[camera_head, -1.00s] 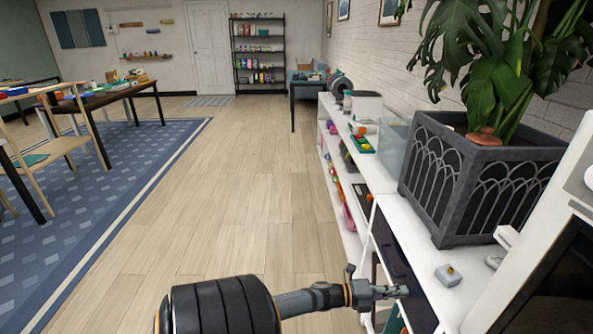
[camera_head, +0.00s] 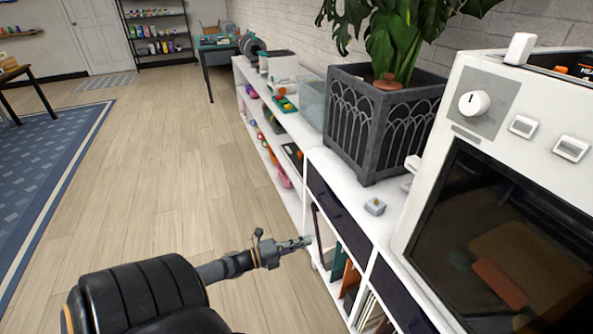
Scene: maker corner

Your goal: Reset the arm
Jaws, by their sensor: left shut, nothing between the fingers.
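My left gripper (camera_head: 297,243) is shut and empty. It is held out over the floor, just left of the white shelf unit's front, at about the height of its dark drawers. My left arm comes in from the bottom left, with a thick black link and a thinner grey wrist. My right gripper is not in the view.
The white shelf unit (camera_head: 318,158) runs along the brick wall. On it stand a white oven-like machine (camera_head: 425,178), a plant in a dark planter (camera_head: 345,125) and a small grey block (camera_head: 375,207). The wooden floor (camera_head: 160,150) to the left is clear up to the blue rug (camera_head: 40,165).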

